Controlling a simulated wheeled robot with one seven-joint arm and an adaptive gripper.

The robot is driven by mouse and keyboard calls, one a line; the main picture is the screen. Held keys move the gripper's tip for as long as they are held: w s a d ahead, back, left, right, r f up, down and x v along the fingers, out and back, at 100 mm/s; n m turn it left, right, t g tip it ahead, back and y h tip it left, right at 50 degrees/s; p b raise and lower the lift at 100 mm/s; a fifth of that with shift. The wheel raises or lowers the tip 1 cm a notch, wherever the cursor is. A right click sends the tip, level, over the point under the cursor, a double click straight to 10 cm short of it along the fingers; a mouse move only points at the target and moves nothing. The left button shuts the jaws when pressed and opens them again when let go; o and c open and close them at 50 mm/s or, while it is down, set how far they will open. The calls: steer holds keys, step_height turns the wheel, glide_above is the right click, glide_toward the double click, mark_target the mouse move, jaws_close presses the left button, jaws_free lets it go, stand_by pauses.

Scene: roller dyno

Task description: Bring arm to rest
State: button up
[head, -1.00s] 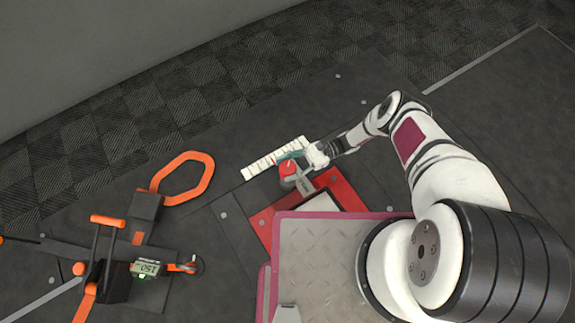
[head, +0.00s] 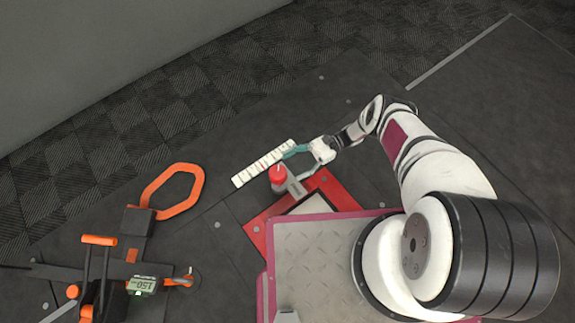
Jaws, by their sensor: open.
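My gripper (head: 294,160) is at the end of my white arm (head: 425,155), which reaches from the lower right toward the middle of the head view. Its teal fingers are near the white marked strip (head: 250,172) and the red round knob (head: 278,174). The gripper is open and nothing shows held in it. Whether the fingers touch the strip or the knob cannot be told from this view.
A red frame (head: 342,192) lies beneath the wrist. An orange-handled device with a display (head: 141,286) and an orange loop (head: 196,189) stands at the left. The dark floor (head: 300,95) beyond the strip is clear.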

steer(key=shift+w+d, duration=0.2)
steer(key=shift+d, duration=0.1)
stand_by(0.4)
